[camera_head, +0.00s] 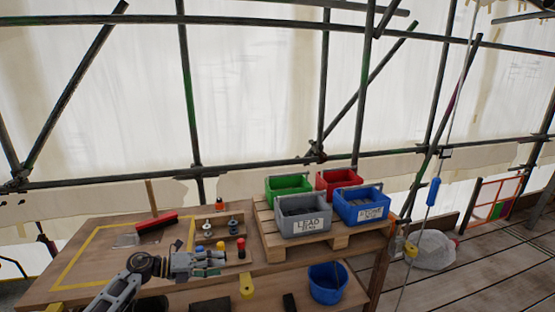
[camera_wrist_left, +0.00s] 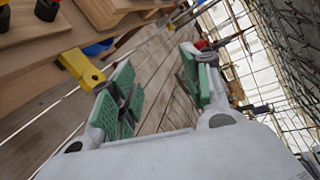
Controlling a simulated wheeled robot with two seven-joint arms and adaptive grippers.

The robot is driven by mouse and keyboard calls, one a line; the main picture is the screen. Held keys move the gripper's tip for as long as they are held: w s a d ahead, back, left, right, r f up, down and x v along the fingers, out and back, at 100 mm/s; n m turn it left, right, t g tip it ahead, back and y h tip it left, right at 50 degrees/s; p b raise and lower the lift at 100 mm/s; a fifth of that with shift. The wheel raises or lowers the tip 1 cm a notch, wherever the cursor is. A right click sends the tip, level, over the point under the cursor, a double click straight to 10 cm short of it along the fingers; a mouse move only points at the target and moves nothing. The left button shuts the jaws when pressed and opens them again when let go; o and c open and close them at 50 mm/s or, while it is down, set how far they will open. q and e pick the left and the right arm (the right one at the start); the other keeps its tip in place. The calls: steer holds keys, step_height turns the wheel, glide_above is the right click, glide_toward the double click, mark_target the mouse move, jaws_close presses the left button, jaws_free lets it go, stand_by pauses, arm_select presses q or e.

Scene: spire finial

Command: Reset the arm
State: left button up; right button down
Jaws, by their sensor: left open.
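My left arm comes in from the lower left in the head view. My left gripper (camera_head: 212,260) is over the front part of the wooden workbench (camera_head: 100,278). In the left wrist view the left gripper (camera_wrist_left: 160,90) has its two green-padded fingers well apart, with nothing between them. Plank flooring shows beyond the gap. A yellow block-like part (camera_wrist_left: 82,68) at the bench edge is close to one finger; I cannot tell whether they touch. My right gripper does not show.
On a pallet (camera_head: 270,240) stand a grey bin (camera_head: 303,228), a blue bin (camera_head: 362,215), a green bin (camera_head: 289,183) and a red bin (camera_head: 338,177). A blue bucket (camera_head: 327,284) is below. A red brush (camera_head: 157,222) and small fittings lie on the bench. Scaffold poles stand behind.

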arm_select(q)
steer(key=s+a+f+n+t+y, duration=0.25)
steer(key=f+n, duration=0.35)
steer(key=f, duration=0.4)
steer(key=s+a+f+n+t+y, duration=0.1)
steer(key=a+f+n+t+y, duration=0.15)
steer(key=f+n, duration=0.6)
steer(key=s+a+f+n+t+y, duration=0.2)
steer(key=f+n+t, duration=0.15)
steer(key=f, duration=0.75)
steer(key=s+a+f+n+g+y, duration=0.25)
steer(key=s+f+n, duration=0.45)
steer(key=f, duration=0.4)
steer(key=s+f+n+g+y, duration=0.2)
steer(key=s+f+g+y, duration=0.1)
steer(key=s+f, duration=0.8)
steer(key=s+d+f+n+g, duration=0.1)
steer(key=s+f+n+g, duration=0.1)
steer(key=s, duration=0.9)
steer(key=s+d+f+n+g, duration=0.1)
steer(key=s+f, duration=0.4)
steer(key=s, duration=0.7)
steer(key=s+d+f+n+g+y, duration=0.1)
steer(key=s+d+f+n+g, duration=0.1)
steer(key=s, duration=1)
step_height(320, 180, down, 2)
steer(key=n+g, duration=0.1)
steer(key=g, duration=0.1)
steer(key=shift+g, duration=0.4)
